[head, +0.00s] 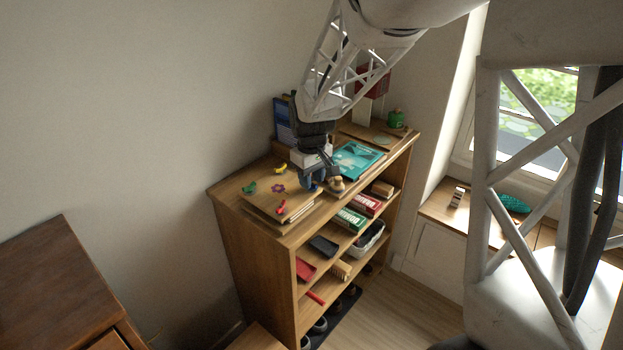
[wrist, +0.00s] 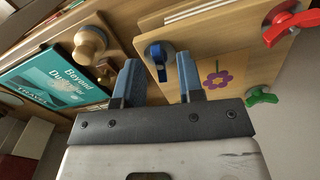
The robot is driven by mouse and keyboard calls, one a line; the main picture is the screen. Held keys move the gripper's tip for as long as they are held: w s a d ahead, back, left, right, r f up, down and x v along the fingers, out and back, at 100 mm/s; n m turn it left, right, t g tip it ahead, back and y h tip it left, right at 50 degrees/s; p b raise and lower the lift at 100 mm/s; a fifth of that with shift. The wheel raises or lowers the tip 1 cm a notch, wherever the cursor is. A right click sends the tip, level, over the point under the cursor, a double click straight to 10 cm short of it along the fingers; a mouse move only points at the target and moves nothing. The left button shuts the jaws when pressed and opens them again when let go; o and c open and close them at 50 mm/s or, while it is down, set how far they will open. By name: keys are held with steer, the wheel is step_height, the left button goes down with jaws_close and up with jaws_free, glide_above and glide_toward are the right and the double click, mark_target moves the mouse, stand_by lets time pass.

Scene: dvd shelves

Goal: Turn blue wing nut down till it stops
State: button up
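The blue wing nut (wrist: 157,60) sits on a dark round washer at a corner of the wooden flower press (wrist: 235,60). Its wing stands on edge, pointing toward my gripper. My gripper (wrist: 159,72) is open, with one blue finger to each side of the wing nut in the wrist view and a gap on both sides. In the head view my gripper (head: 312,183) is low over the press's right corner and hides the blue nut. The red (head: 282,207), green (head: 250,187) and yellow (head: 281,168) wing nuts are at the other corners.
A wooden knobbed object (wrist: 90,42) stands close beside the press. A teal travel book (head: 357,160) lies behind it on the shelf top. A purple flower (head: 278,188) marks the press's top board. The shelf's front edge is near the press.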

steer(key=shift+f, duration=0.2)
steer(key=shift+c, duration=0.4)
jaws_close()
steer(key=shift+m, duration=0.4)
steer(key=m, duration=0.3)
steer(key=shift+m, duration=0.3)
steer(key=m, duration=1.5)
